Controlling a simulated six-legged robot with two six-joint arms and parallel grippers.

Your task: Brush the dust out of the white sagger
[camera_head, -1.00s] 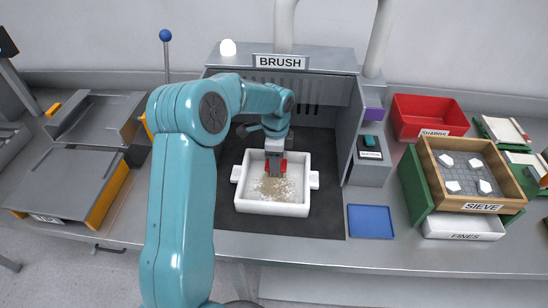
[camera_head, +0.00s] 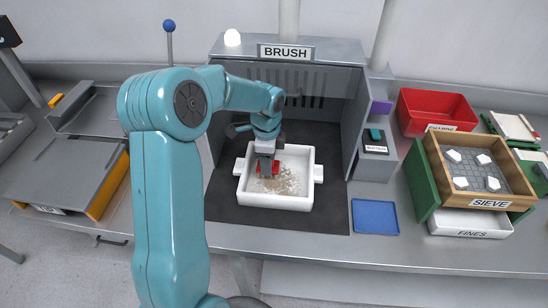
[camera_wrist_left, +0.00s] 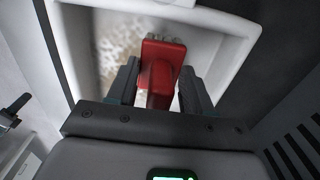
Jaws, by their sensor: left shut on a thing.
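The white sagger (camera_head: 277,201) sits on the dark floor of the brush booth, with a lug on each side. Tan dust (camera_head: 289,184) lies scattered on its floor. My left gripper (camera_head: 265,163) reaches down into it from above, shut on a red brush (camera_head: 272,169). In the left wrist view the red brush (camera_wrist_left: 160,62) shows between the two dark fingers (camera_wrist_left: 157,85), over the sagger (camera_wrist_left: 222,30). My right gripper does not show.
The booth marked BRUSH (camera_head: 286,51) walls in the sagger at the back and sides. A blue mat (camera_head: 374,217) lies to its right. Further right are a red bin (camera_head: 437,107), a wooden sieve box (camera_head: 478,170) and a white fines drawer (camera_head: 469,223).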

